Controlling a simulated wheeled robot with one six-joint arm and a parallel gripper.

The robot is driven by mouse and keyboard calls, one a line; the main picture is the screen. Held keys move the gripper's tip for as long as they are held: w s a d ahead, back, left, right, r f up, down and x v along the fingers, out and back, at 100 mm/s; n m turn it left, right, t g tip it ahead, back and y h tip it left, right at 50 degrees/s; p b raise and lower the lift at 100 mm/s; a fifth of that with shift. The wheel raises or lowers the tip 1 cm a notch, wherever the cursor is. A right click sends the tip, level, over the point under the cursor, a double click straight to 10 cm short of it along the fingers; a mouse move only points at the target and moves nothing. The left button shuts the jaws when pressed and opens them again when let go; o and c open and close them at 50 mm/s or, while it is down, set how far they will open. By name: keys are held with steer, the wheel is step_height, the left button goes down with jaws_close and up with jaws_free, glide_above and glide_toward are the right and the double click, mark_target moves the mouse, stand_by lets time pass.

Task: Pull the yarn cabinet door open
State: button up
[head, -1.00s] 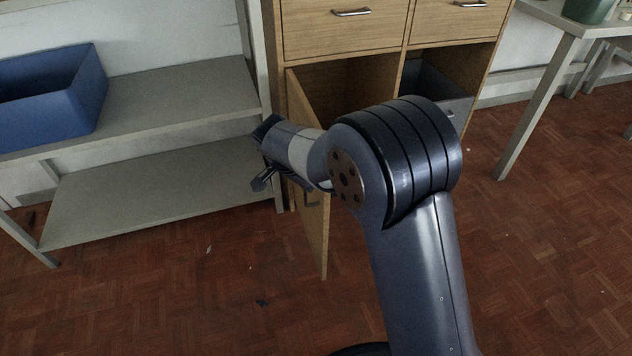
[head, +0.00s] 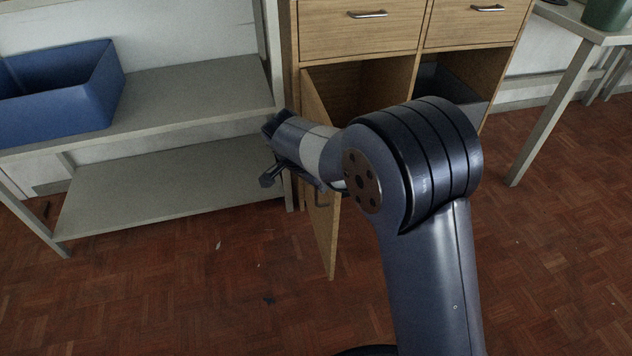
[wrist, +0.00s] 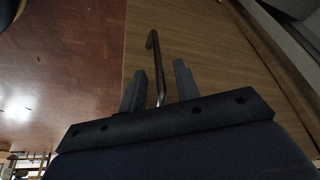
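The yarn cabinet door (head: 322,225) is a light wood panel that stands swung out from the cabinet front. In the wrist view the door face (wrist: 215,45) fills the upper right, and the handle (wrist: 153,48) runs upward between my gripper's (wrist: 162,72) two fingers. The fingers are apart, with a gap visible on each side of the bar. My wrist and arm hide part of the door in the head view, and the fingertips are not clear there.
The wooden cabinet (head: 360,30) has drawers above and an open dark compartment. A grey shelf unit (head: 180,95) with a blue bin (head: 85,105) stands close on the left. A table (head: 550,120) stands at the right. The parquet floor (head: 180,300) in front is mostly clear.

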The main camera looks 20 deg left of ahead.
steer(key=p+v, duration=0.2)
steer(key=v, duration=0.7)
steer(key=shift+p, duration=0.4)
steer(key=b+x, duration=0.4)
steer(key=x, duration=0.6)
steer(key=shift+w+f, duration=0.15)
steer(key=shift+f, duration=0.25)
steer(key=shift+w+d, duration=0.1)
steer(key=shift+d, duration=0.3)
